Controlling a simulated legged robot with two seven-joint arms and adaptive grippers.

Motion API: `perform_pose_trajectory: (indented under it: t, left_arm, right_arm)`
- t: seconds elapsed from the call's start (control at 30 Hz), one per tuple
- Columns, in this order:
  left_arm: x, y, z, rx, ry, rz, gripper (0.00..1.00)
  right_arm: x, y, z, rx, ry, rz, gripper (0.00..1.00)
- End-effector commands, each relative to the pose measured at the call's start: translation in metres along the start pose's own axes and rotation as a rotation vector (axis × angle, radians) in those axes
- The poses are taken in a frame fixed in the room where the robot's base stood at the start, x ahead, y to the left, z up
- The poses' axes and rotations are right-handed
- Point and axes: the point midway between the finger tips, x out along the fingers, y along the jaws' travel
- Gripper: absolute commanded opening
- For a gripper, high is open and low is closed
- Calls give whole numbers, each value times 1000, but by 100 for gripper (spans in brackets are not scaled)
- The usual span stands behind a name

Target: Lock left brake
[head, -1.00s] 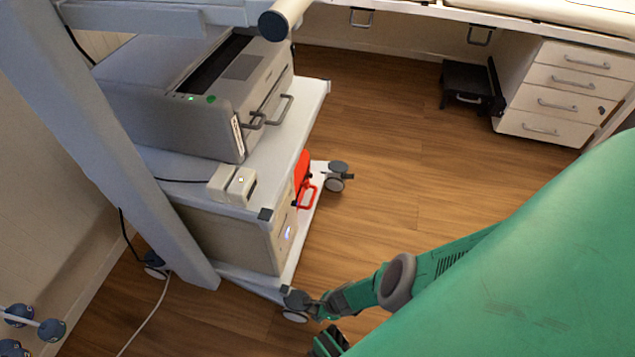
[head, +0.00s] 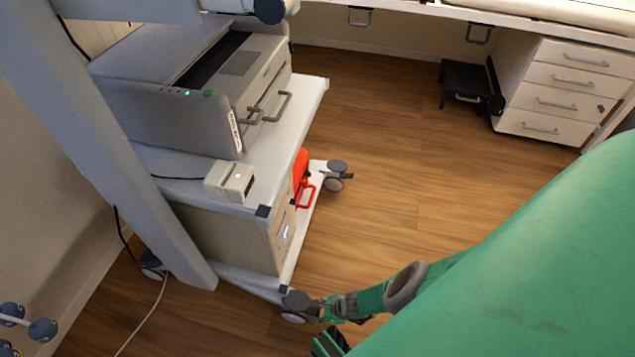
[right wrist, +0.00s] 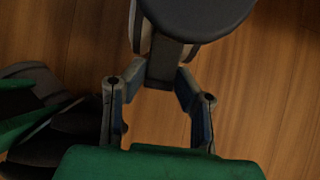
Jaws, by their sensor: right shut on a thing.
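The cart's near caster (head: 295,301) has a dark round cap and a grey wheel, and stands on the wooden floor. In the right wrist view its cap (right wrist: 197,15) is at the top, with a short grey brake lever (right wrist: 160,62) sticking out toward me. My right gripper (head: 319,306) reaches in from the right at floor height. In the right wrist view the right gripper (right wrist: 160,82) has its fingers on both sides of the lever, shut on it. The lever's exact tilt is hard to tell. I cannot make out my left gripper.
The cart (head: 312,95) carries a grey printer (head: 180,105) and a small white device (head: 230,181). A red case (head: 300,175) is on its lower level. Another caster (head: 336,175) is at its far corner. Open floor (head: 410,150) lies to the right, before white drawers (head: 560,90).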

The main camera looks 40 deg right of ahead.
Motion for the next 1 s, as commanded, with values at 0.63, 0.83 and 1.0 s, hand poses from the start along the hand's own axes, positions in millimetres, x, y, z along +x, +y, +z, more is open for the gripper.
perform_pose_trajectory:
  t: [0.63,0.83,1.0]
  left_arm:
    - [-1,0,1,0,2,0,41]
    - [-10,0,0,0,2,0,41]
    - [-18,0,0,0,2,0,41]
  right_arm:
    - [-1,1,-3,0,7,1,45]
    - [-4,2,2,-4,72,8,45]
    - [-6,2,6,-6,157,12,45]
